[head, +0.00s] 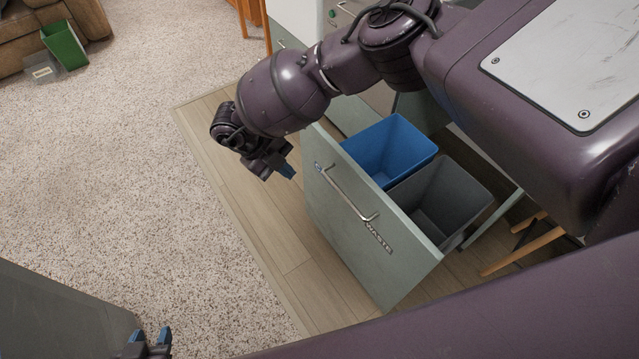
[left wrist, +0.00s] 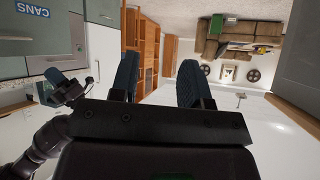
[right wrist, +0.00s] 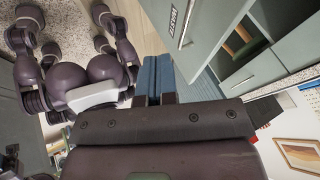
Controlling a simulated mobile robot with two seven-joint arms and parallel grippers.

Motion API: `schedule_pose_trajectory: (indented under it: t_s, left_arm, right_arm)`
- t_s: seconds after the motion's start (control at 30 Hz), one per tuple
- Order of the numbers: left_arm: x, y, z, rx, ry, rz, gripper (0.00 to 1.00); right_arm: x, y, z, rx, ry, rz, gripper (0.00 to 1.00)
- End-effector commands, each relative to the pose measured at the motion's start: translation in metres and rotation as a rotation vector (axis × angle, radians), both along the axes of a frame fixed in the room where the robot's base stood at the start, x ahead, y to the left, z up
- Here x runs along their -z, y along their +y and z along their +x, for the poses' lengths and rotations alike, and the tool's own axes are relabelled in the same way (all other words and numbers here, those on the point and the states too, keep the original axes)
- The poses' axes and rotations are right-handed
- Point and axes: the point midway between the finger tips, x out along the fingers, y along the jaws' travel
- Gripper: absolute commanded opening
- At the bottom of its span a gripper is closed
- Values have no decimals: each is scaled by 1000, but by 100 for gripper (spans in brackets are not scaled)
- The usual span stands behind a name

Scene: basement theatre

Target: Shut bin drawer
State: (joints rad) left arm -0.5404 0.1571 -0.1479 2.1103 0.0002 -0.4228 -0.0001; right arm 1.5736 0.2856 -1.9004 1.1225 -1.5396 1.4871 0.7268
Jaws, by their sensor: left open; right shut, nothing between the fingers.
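The bin drawer (head: 345,240) stands pulled out, with a grey-green front, a metal handle (head: 345,193) and a label reading WASTE. A blue bin (head: 390,148) and a grey bin (head: 440,200) sit inside it. My right gripper (head: 287,171) is shut and empty, in front of the drawer front near its upper left corner; contact cannot be told. The right wrist view shows its fingers (right wrist: 157,78) together, with the drawer front (right wrist: 190,25) above. My left gripper (head: 150,345) is open and empty at the bottom left, away from the drawer; its parted fingers show in the left wrist view (left wrist: 158,82).
A carpet (head: 150,150) lies open to the left of the wood floor (head: 265,205). A green bin (head: 64,45) stands by a brown sofa at the upper left. Wooden legs (head: 525,250) stand right of the drawer. My right arm passes above the drawer's back.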

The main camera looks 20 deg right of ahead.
Motion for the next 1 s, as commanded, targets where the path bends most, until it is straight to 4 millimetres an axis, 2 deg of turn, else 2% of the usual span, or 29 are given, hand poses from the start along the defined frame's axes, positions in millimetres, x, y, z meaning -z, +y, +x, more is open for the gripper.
schedule_pose_trajectory:
  t_s: [0.13, 0.27, 0.77, 1.0]
  left_arm:
    - [1, -1, 0, -4, 2, -5, 43]
    - [3, -3, -1, -7, 6, -8, 43]
    - [14, -1, -4, -3, 21, -5, 43]
    - [14, 1, 1, 8, 13, 4, 43]
  right_arm:
    - [2, -4, -3, 30, -7, -24, 0]
    - [13, -10, -6, 31, -3, -23, 0]
    - [86, -54, -22, 30, 0, -20, 0]
    - [89, -82, -11, 31, -4, -19, 0]
